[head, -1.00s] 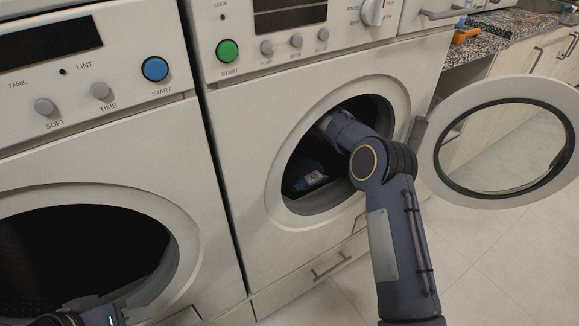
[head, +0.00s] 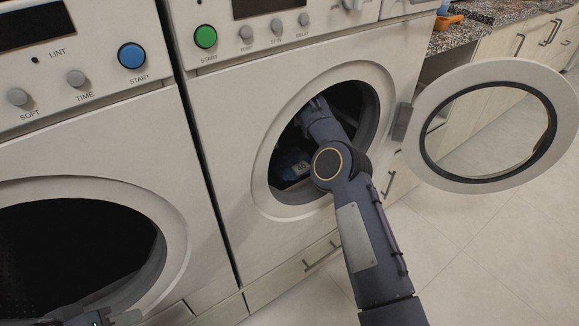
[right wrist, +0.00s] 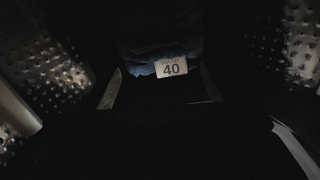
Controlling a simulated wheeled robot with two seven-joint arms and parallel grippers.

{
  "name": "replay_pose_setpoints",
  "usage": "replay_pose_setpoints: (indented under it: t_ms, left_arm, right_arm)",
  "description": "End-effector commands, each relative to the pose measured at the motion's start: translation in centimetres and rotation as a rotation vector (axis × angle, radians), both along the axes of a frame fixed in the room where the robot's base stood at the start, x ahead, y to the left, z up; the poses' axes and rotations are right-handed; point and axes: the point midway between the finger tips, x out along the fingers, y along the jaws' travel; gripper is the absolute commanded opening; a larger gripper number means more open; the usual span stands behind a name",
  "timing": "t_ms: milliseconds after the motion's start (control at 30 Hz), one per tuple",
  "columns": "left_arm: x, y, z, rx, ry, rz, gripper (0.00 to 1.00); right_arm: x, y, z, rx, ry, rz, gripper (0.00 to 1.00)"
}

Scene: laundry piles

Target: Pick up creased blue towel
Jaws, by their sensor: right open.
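A dark blue creased towel (head: 292,166) lies low in the drum of the right machine (head: 225,165). In the right wrist view the towel (right wrist: 140,48) is a dim bulky heap with a pale tag (right wrist: 171,68) reading 40 on its near edge. My right arm reaches in through the round opening, and its gripper (head: 317,104) is inside the drum. In the right wrist view its open fingers (right wrist: 160,90) stand apart, with the tag between them in the picture. Contact with the towel cannot be told in the dark. My left gripper (head: 88,319) is cut off at the bottom left edge.
The open round door (head: 432,168) stands to the right of the opening. The drum rim surrounds my right arm closely. Another machine (head: 95,185) with a dark opening is at left. A speckled counter (head: 480,30) is at the back right, with clear floor below.

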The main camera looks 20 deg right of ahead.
Motion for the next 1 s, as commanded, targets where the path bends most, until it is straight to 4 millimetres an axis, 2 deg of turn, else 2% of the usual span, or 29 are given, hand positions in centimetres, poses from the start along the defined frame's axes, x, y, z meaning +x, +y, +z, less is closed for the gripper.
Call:
replay_pose_setpoints:
  t_ms: [100,267,500,600,833,867,1000]
  left_arm:
    - [0.0,0.0,-1.7,0.000,0.000,0.000,0.36]
    - [0.0,0.0,-3.0,0.000,0.000,0.000,0.36]
    - [0.0,0.0,-5.6,0.000,0.000,0.000,0.36]
    - [0.0,0.0,-6.0,0.000,0.000,0.000,0.36]
    - [0.0,0.0,-5.8,0.000,0.000,0.000,0.36]
    - [0.0,0.0,-5.8,0.000,0.000,0.000,0.36]
    - [0.0,0.0,-5.8,0.000,0.000,0.000,0.36]
  right_arm:
    - [0.0,-0.1,-1.9,-0.003,0.002,-0.009,0.81]
    - [0.0,-0.1,-3.4,-0.001,0.002,-0.005,0.81]
    - [0.0,-0.1,-6.9,0.000,0.001,-0.005,0.81]
    - [0.0,-0.1,-7.5,0.000,0.000,-0.003,0.81]
    - [0.0,0.0,-7.4,-0.001,-0.001,-0.003,0.81]
    - [0.0,0.0,-7.4,-0.001,-0.001,-0.003,0.80]
    - [0.0,0.0,-7.5,0.000,0.000,-0.003,0.61]
